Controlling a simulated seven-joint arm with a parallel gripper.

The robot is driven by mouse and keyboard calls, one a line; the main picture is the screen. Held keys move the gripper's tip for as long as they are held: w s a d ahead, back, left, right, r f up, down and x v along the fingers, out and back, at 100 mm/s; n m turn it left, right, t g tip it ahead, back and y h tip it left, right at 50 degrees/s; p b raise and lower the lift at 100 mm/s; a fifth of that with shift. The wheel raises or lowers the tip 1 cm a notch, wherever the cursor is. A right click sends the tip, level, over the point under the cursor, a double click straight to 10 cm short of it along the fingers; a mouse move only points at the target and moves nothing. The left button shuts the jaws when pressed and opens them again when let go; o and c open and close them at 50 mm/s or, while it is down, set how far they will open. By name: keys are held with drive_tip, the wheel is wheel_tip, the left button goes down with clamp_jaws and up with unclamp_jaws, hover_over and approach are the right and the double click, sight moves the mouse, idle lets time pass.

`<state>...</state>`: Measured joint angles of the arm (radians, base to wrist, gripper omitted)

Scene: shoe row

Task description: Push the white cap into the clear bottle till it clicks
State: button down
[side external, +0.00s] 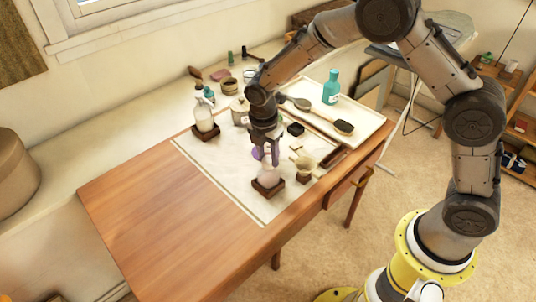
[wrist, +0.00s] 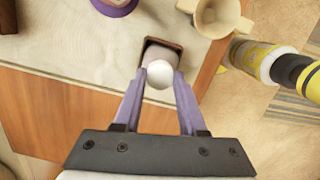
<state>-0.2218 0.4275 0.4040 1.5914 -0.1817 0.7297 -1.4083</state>
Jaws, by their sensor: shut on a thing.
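My gripper (side external: 267,152) points down with its purple fingers over the clear bottle (side external: 266,180), near the front edge of the mat. In the wrist view the fingertips (wrist: 160,78) are shut on the round white cap (wrist: 160,74). The cap sits in line above the bottle (wrist: 162,54) and hides part of it. The bottle looks pale and pinkish and stands in a dark wooden holder (side external: 268,191). Whether the cap touches the bottle's mouth, or how deep it sits, I cannot tell.
A shaving brush (side external: 304,166) stands close right of the bottle. A white bottle (side external: 204,116) in another holder is at the back left. A tray (side external: 366,126) with brushes and a teal bottle (side external: 331,88) lies at the right. The wooden tabletop (side external: 160,205) at left is clear.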

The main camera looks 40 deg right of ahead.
idle(0.3)
drive_tip(key=shift+c, duration=1.9)
unclamp_jaws()
drive_tip(key=shift+c, duration=0.4)
drive_tip(key=shift+s+a+r, duration=0.1)
drive_tip(key=shift+a+r, duration=0.1)
drive_tip(key=shift+r, duration=1.55)
drive_tip(key=shift+a+r, duration=0.2)
drive_tip(key=shift+r, duration=1.55)
